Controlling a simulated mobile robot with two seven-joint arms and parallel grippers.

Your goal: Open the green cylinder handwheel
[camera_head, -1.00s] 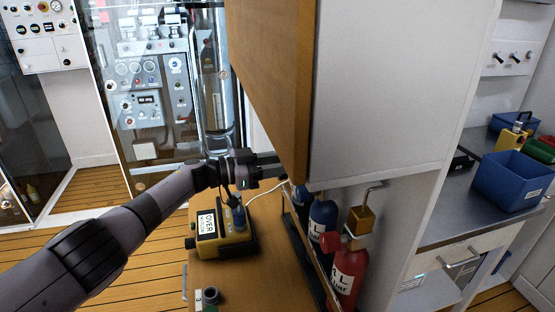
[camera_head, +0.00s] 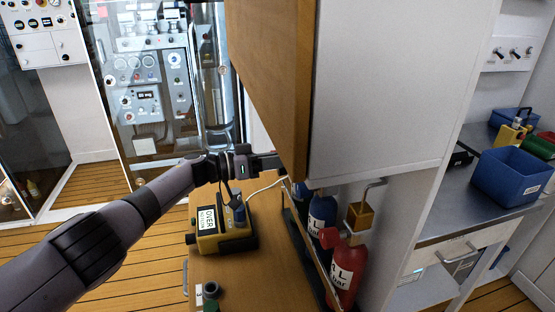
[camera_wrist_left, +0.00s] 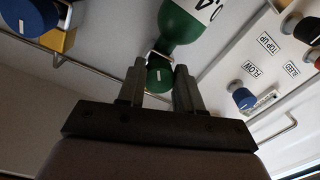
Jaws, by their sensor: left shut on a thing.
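The green cylinder (camera_wrist_left: 187,22) shows at the top of the left wrist view, with part of a white label. Its green handwheel (camera_wrist_left: 159,79) sits between the two fingers of my left gripper (camera_wrist_left: 158,75), which is shut on it. In the head view my left gripper (camera_head: 268,162) reaches in from the left behind the brown cabinet edge, so its fingertips, the green cylinder and the handwheel are hidden there. My right gripper is not in view.
The cabinet (camera_head: 385,85) overhangs the gripper on the right. Blue (camera_head: 322,212) and red (camera_head: 346,272) cylinders stand below it. A yellow box (camera_head: 228,232) sits under my left wrist. In the wrist view, a panel with a blue knob (camera_wrist_left: 244,98) lies right of the fingers.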

